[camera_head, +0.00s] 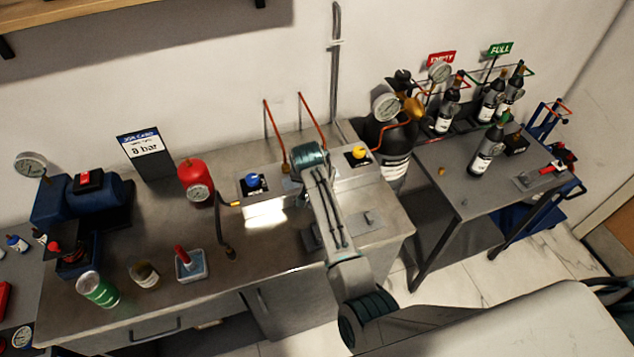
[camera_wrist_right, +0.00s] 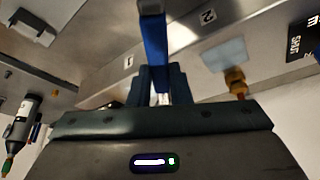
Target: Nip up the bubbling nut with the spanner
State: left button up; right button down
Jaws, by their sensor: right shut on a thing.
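My right gripper (camera_wrist_right: 152,85) is shut on a blue bar, seemingly the spanner (camera_wrist_right: 155,38), which runs up and out of the right wrist view. The spanner's jaw end is out of that view. In the head view my right arm reaches over the bench, and its teal wrist hides the fingers and spanner. A brass fitting (camera_wrist_right: 236,80) with a red pipe shows right of the gripper in the wrist view, apart from it. In the head view a brass fitting (camera_head: 285,168) sits just left of my wrist. I cannot make out bubbles or which nut leaks. My left gripper is not in view.
Valve blocks with a blue knob (camera_head: 253,180) and a yellow knob (camera_head: 358,152) flank my wrist. A red cylinder (camera_head: 194,178), a hose (camera_head: 225,235) and a white dish (camera_head: 203,268) with a red-handled brush stand left.

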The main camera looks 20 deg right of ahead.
jog(key=shift+w+a+m+h, duration=0.25)
jog(key=shift+a+m+h, duration=0.05)
jog(key=shift+a+m, duration=0.3)
dwell(0.4)
jog(key=shift+s+d+n, duration=0.2)
jog(key=shift+d+n, duration=0.15)
jog(key=shift+n, duration=0.05)
jog(key=shift+s+d+n+y, duration=0.2)
jog(key=shift+d+n+y, duration=0.2)
jog(key=shift+d+n, duration=0.15)
dwell(0.6)
